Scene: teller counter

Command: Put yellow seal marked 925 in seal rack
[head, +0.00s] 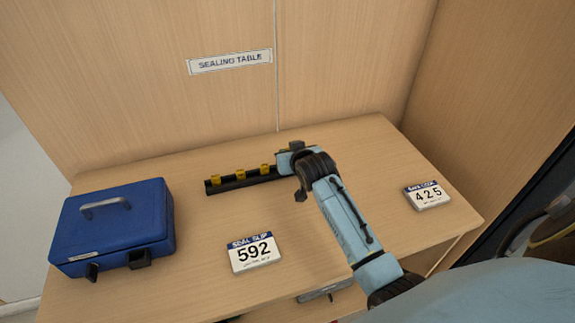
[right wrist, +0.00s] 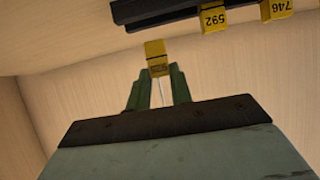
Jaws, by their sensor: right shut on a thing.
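My right gripper (right wrist: 160,75) is shut on a yellow seal (right wrist: 155,48); the dark marking on it is too small to read surely. The black seal rack (head: 228,184) lies at the back of the table, with several yellow seals along it. In the right wrist view, the rack (right wrist: 155,12) shows a seal marked 592 (right wrist: 213,20) and one marked 746 (right wrist: 275,9). The held seal appears apart from the rack, near its empty end. In the head view, my right gripper (head: 290,150) is over the rack's right end and hides it. My left gripper is not in view.
A blue cash box (head: 115,225) stands at the left of the table. A seal slip reading 592 (head: 254,252) lies front centre, and a card reading 425 (head: 427,195) at the right. A wall with a SEALING TABLE sign (head: 230,62) is behind.

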